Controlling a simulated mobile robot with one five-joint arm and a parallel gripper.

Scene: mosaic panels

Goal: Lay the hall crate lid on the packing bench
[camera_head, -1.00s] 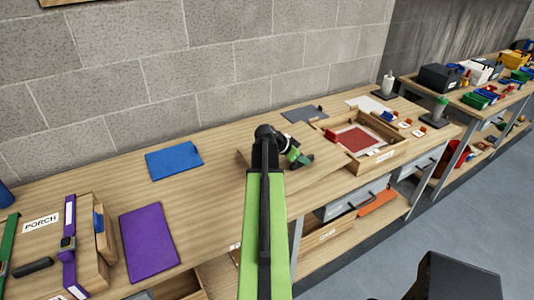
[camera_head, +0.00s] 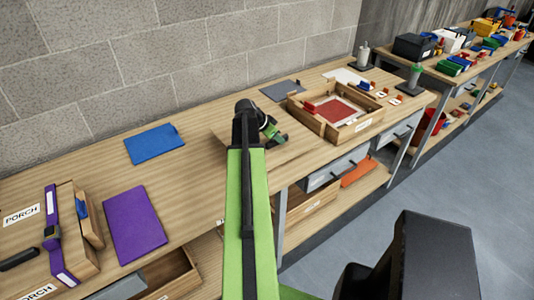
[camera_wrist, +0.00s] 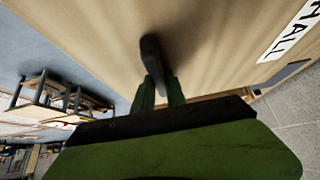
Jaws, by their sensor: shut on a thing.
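The hall crate lid (camera_head: 290,150) is a flat pale wooden panel, and the wrist view shows its "HALL" label (camera_wrist: 291,32). My gripper (camera_head: 270,130) is over the lid, partly hidden behind my own arm. In the wrist view my gripper's green fingers (camera_wrist: 158,92) are shut on the lid's dark handle (camera_wrist: 152,62). The lid is over the wooden bench top (camera_head: 190,185); whether it touches the top is unclear. An open wooden crate (camera_head: 365,128) stands to the right on the same bench, with a red panel inside; its label is too small to read.
A blue sheet (camera_head: 154,144) and a purple sheet (camera_head: 135,222) lie on the bench at left. A crate labelled PORCH (camera_head: 75,240) with a purple strap stands at the far left. A grey sheet (camera_head: 282,91) lies behind the lid. Bare bench top shows between the blue sheet and lid.

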